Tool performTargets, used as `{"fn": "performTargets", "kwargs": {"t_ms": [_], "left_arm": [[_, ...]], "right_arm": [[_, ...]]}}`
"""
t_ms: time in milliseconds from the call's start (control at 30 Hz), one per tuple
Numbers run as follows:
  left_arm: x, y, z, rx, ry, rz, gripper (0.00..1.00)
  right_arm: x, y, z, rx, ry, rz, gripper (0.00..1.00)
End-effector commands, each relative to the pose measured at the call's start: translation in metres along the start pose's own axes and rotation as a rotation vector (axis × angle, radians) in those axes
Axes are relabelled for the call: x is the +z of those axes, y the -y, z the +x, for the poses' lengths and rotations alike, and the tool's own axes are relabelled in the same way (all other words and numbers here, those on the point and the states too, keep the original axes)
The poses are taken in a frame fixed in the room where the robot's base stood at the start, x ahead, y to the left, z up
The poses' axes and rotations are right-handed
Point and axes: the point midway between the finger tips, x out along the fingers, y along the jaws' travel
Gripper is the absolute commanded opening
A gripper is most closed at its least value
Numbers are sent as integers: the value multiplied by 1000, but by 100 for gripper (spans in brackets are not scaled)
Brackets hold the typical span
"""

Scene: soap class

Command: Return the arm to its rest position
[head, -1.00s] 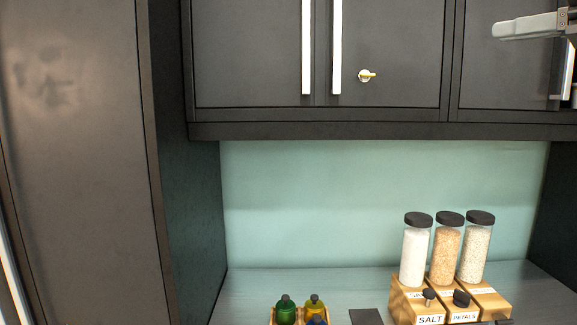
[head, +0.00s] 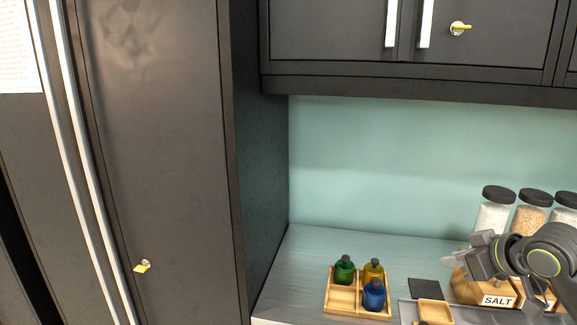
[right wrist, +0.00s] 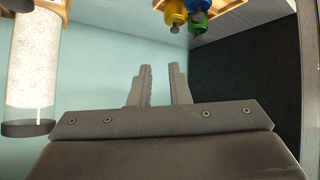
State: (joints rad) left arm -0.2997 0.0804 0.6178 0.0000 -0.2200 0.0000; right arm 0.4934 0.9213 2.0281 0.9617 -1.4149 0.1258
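My right gripper (head: 468,262) is at the lower right of the head view, in front of the wooden stand with the salt label (head: 497,300). In the right wrist view, its two fingers (right wrist: 160,88) stand apart with nothing between them. The right forearm and wrist hide part of the stand. My left gripper does not show in any view.
A wooden tray (head: 343,301) holds green (head: 344,272), yellow (head: 373,270) and blue (head: 374,295) bottles. Black-lidded jars (head: 494,214) stand behind my right arm. Dark upper cabinets (head: 330,32) hang above the counter (head: 310,250). A tall dark cabinet (head: 165,160) stands at left.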

Motion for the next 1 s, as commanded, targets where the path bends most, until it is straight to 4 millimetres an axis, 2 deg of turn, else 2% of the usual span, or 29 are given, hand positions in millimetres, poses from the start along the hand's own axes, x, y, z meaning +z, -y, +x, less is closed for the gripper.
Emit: {"fn": "performTargets", "kwargs": {"t_ms": [33, 100, 233, 367, 500, 600, 700, 1000], "left_arm": [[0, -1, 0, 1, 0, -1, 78], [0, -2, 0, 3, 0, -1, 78], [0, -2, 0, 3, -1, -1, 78], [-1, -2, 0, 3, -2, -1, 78], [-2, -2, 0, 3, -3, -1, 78], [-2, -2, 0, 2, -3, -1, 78], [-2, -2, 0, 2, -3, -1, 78], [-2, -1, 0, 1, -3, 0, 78]], "right_arm": [[33, 14, 16, -8, 40, 10, 17], [71, 30, 31, -2, 83, 20, 17], [141, 60, 46, 13, 161, 50, 17], [206, 91, 46, 41, 238, 93, 17], [271, 123, 32, 84, 324, 154, 17], [310, 143, 16, 123, 386, 201, 17], [340, 159, -2, 163, 443, 243, 17], [400, 191, -57, 274, 591, 347, 17]]}}
